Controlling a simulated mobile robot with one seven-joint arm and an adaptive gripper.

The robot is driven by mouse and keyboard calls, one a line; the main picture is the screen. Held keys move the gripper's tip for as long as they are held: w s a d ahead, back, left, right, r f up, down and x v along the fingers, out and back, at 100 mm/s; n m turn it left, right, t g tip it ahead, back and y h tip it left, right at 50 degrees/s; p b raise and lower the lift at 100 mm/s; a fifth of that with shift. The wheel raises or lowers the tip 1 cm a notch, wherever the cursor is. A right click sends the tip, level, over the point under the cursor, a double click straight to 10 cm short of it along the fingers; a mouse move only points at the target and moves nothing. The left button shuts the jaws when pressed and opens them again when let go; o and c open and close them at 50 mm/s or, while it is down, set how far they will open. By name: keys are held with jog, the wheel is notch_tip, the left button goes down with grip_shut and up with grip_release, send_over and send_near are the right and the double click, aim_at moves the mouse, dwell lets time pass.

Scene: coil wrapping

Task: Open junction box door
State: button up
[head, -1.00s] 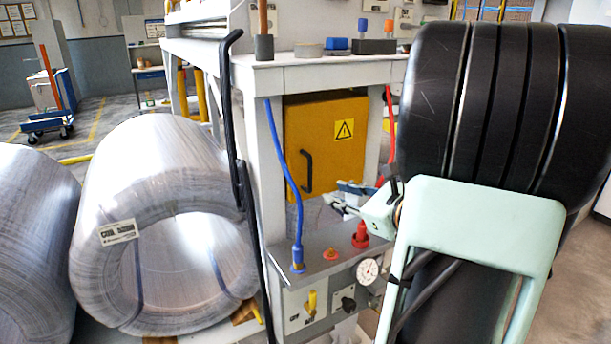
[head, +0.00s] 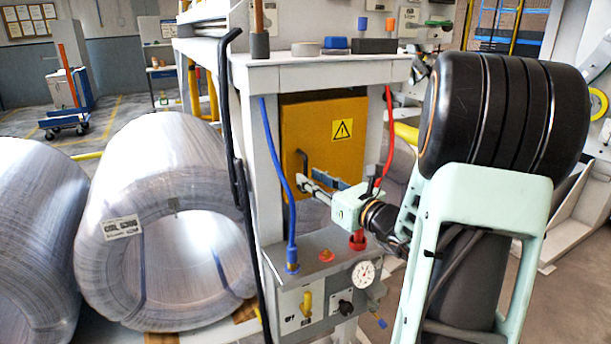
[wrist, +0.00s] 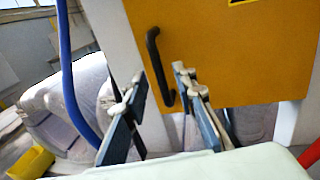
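The junction box door (head: 318,125) is a yellow-orange panel with a warning triangle, set in a grey frame; it looks closed. Its black bar handle (wrist: 157,65) stands upright near the door's left edge. In the head view the handle (head: 302,160) is partly hidden by my gripper (head: 312,187). My gripper also shows in the wrist view (wrist: 160,84), with its two fingers apart and nothing held. The handle's lower part lies between the fingertips in that picture. I cannot tell whether either finger touches it.
A blue hose (head: 277,175) hangs left of the door and a red hose (head: 389,130) right. Below is a panel with a gauge (head: 366,274) and red knobs. A black bent bar (head: 236,150) stands at left, beside large wire coils (head: 165,150).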

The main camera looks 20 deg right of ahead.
jog(key=shift+x, duration=1.6)
grip_shut()
